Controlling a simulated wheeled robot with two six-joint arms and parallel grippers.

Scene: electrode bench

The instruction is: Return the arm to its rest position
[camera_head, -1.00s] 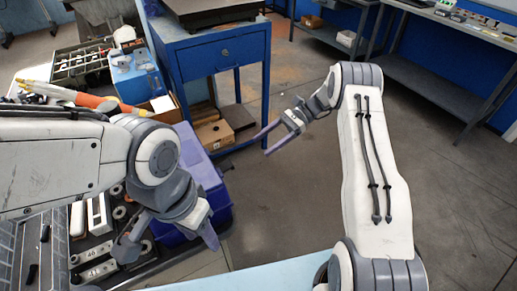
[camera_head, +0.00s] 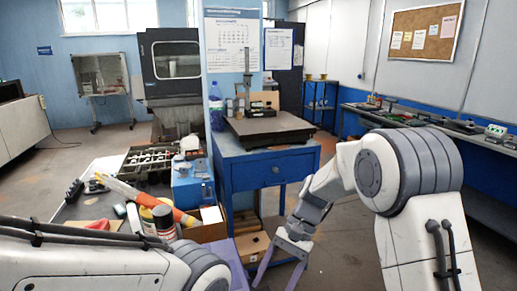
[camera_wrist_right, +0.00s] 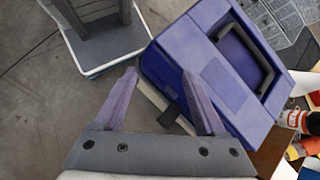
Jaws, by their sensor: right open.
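My right arm comes in from the right in the head view, bent at the elbow. Its gripper (camera_head: 280,270) points down, with its two purple fingers apart and nothing between them. I cannot tell how far apart the fingers and the case are. My left arm crosses the lower left of the head view; its gripper is outside the picture.
A blue table (camera_head: 255,170) with a dark plate stands ahead. A cluttered bench with a parts tray (camera_head: 150,160), an orange-and-yellow tool (camera_head: 145,195) and a spray can (camera_head: 164,222) is at left. A long workbench (camera_head: 430,130) runs along the right wall. Floor between is open.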

